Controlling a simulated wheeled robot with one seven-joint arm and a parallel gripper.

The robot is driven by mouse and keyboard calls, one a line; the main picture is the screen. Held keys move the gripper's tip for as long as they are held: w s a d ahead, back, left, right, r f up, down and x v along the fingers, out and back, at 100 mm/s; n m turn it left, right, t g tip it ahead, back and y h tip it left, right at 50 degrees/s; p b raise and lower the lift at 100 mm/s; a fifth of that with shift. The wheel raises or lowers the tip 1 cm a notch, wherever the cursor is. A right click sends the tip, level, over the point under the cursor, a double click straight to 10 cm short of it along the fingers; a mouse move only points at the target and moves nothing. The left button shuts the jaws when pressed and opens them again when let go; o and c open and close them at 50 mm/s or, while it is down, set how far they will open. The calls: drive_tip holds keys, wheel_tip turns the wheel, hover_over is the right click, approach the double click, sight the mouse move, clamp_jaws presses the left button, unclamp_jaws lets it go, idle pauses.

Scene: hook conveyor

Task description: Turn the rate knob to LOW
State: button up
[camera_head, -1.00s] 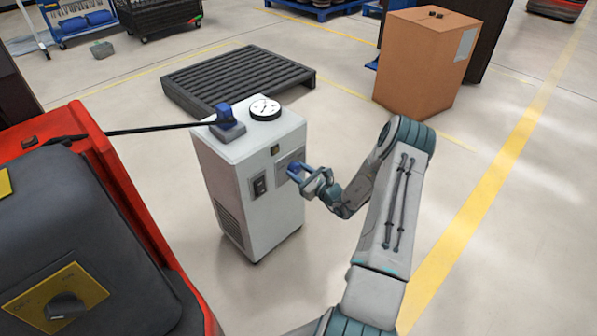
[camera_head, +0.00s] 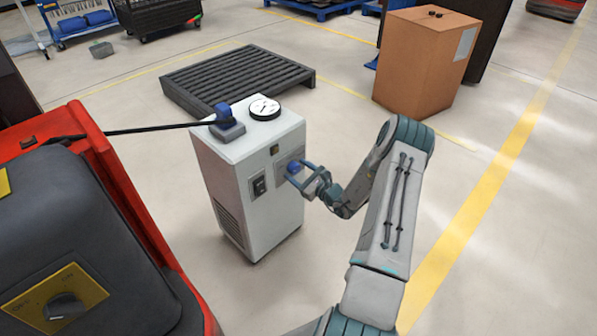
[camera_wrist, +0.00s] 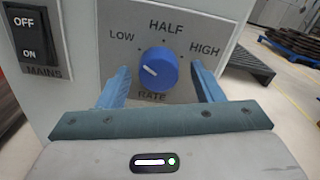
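The blue rate knob (camera_wrist: 158,68) is on a grey panel (camera_wrist: 222,28) marked LOW, HALF and HIGH. Its white pointer line points left and slightly up, to the LOW side of the dial. In the head view the knob (camera_head: 294,167) shows small on the front of a white cabinet (camera_head: 234,182). My gripper (camera_wrist: 160,68) is open, with one blue finger on each side of the knob. Gaps show between the fingers and the knob. In the head view my gripper (camera_head: 300,174) is right at the panel.
A black MAINS rocker switch (camera_wrist: 30,38) sits left of the panel. A gauge (camera_head: 264,108) and a blue plug-like fitting with a black cable (camera_head: 226,120) are on the cabinet top. A red machine (camera_head: 135,215) stands left, a dark pallet (camera_head: 238,78) behind. Floor to the right is free.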

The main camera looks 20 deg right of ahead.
drive_tip(key=p+v, duration=0.3)
drive_tip(key=v, duration=1)
drive_tip(key=shift+s, duration=0.4)
drive_tip(key=shift+d+r, duration=0.1)
drive_tip(key=shift+r, duration=0.1)
drive_tip(key=s+a+r+n+g+y+p, duration=0.2)
drive_tip(key=a+r+n+g+p, duration=0.25)
drive_tip(key=a+r, duration=0.4)
drive_tip(key=s+a+r+n+g+y+p, duration=0.2)
drive_tip(key=a+r+n+g+p, duration=0.3)
drive_tip(key=r, duration=0.7)
drive_tip(key=s+a+r+n+g+y+p, duration=0.25)
drive_tip(key=a+r+n+g, duration=0.25)
drive_tip(key=a+r+n, duration=0.4)
drive_tip(key=s+r+n+h+p, duration=0.3)
drive_tip(key=s+r+h+p, duration=0.1)
drive_tip(key=r, duration=0.5)
drive_tip(key=s+r+n+h+p, duration=0.3)
drive_tip(key=s+r+h+p, duration=0.1)
drive_tip(key=r, duration=0.5)
drive_tip(key=s+r+n+h+p, duration=0.4)
drive_tip(key=s+r+p, duration=0.2)
drive_tip(key=r, duration=0.3)
drive_tip(key=shift+s+a+r+h+p, duration=0.25)
drive_tip(key=shift+a+h+p, duration=0.1)
drive_tip(key=shift+p, duration=0.5)
